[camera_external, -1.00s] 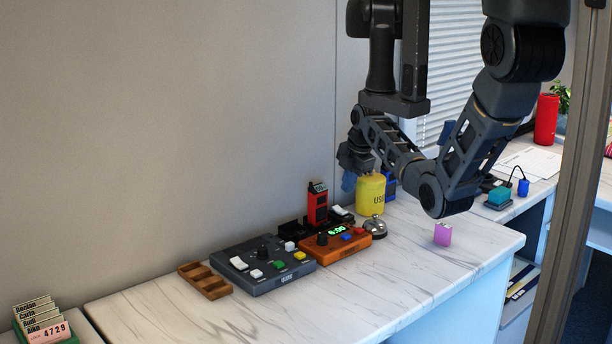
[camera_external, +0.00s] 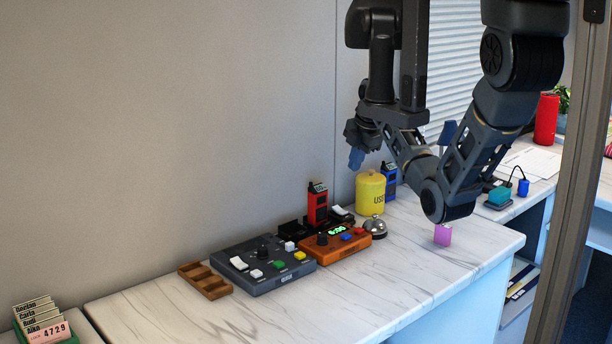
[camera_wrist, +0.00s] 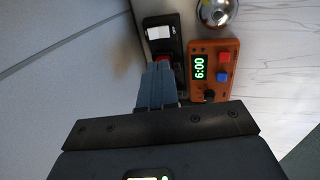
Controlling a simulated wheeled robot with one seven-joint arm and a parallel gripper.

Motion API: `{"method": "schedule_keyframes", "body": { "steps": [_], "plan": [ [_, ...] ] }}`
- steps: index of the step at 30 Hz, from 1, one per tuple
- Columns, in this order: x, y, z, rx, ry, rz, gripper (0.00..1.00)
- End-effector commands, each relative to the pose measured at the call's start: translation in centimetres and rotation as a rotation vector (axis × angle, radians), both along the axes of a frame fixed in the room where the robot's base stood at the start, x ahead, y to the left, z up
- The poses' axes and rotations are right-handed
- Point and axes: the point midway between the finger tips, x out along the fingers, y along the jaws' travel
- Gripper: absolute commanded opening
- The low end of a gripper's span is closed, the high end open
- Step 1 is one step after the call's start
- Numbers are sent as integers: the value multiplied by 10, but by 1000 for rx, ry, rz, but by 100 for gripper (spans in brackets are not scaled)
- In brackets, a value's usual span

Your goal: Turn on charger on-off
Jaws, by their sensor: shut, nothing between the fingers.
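The black charger (camera_external: 291,228) stands against the wall behind the orange clock box. It has a white rocker switch (camera_external: 341,210) at its right end, and a red radio (camera_external: 317,206) stands upright in it. In the wrist view the charger (camera_wrist: 176,25) shows its white switch (camera_wrist: 159,33) near the top, with a red part just below. I cannot tell which way the switch is set. My gripper (camera_external: 356,159) is shut and empty, its blue fingers pointing down above and behind the yellow canister. In the wrist view the fingers (camera_wrist: 157,78) overlap the charger's near part.
The orange clock box (camera_external: 335,246) reads 6:00. A silver bell (camera_external: 375,228), yellow canister (camera_external: 370,194) and blue radio (camera_external: 389,179) stand to its right. A grey control panel (camera_external: 263,265) and wooden tray (camera_external: 205,281) lie left. A pink block (camera_external: 442,235) sits right; the front counter is clear.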

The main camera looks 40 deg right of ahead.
Motion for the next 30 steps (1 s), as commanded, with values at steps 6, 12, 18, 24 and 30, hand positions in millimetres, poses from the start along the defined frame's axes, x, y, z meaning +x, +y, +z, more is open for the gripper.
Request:
{"method": "schedule_keyframes", "body": {
  "steps": [6,12,18,24,30],
  "plan": [
    [8,-1,-7,-1,-25,1,0],
    [12,-1,-4,-3,-38,1,0],
    [13,-1,1,-2,-43,0,0],
    [13,-1,3,-2,-42,0,0],
    [14,-1,-1,-1,-40,1,0]
  ]
}}
